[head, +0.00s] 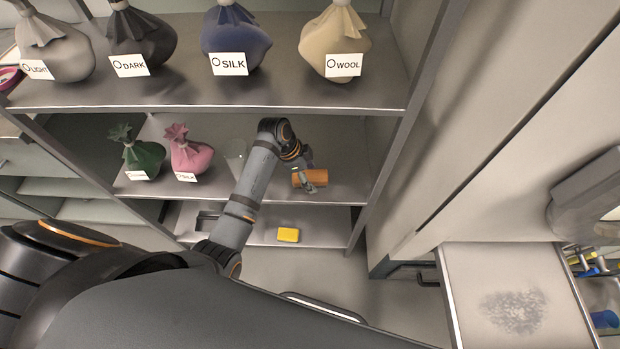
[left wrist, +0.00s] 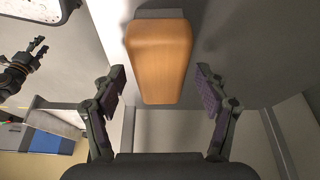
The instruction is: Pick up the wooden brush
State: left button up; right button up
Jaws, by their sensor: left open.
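The wooden brush (head: 316,178) lies on the middle shelf, near its right end. In the left wrist view it is a smooth orange-brown wooden block (left wrist: 158,60) with a grey part at its far end. My left gripper (head: 305,181) is at the brush in the head view. In the left wrist view its open fingers (left wrist: 160,90) stand on either side of the brush's near end, with gaps on both sides. A dark gripper, apparently my right one (left wrist: 38,48), shows small at the left of that view. Its jaws are too small to judge.
A green bag (head: 145,158) and a pink bag (head: 190,155) stand left on the same shelf. Several labelled bags, including the wool bag (head: 335,45), stand on the shelf above. A yellow block (head: 288,235) lies on the lower shelf. An upright post (head: 398,140) is right of the brush.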

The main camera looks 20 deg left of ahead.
aim_at(316, 175)
pick_arm(q)
jog(key=shift+f+p, duration=0.25)
jog(key=shift+p, duration=0.05)
dwell(0.4)
jog(key=c, duration=1.3)
notch_tip(316, 175, up, 5)
jog(key=p, duration=0.5)
jog(key=shift+r, duration=0.1)
jog(key=s+d+p, duration=0.1)
jog(key=s+p, duration=0.3)
jog(key=s, duration=0.1)
jog(key=s+d+p, duration=0.2)
jog(key=s+p, duration=0.2)
jog(key=s, duration=0.2)
jog(key=s+d+f+p, duration=0.1)
jog(key=s+d+p, duration=0.1)
jog(key=s+p, duration=0.2)
jog(key=shift+s+f, duration=0.1)
jog(key=shift+s, duration=1.05)
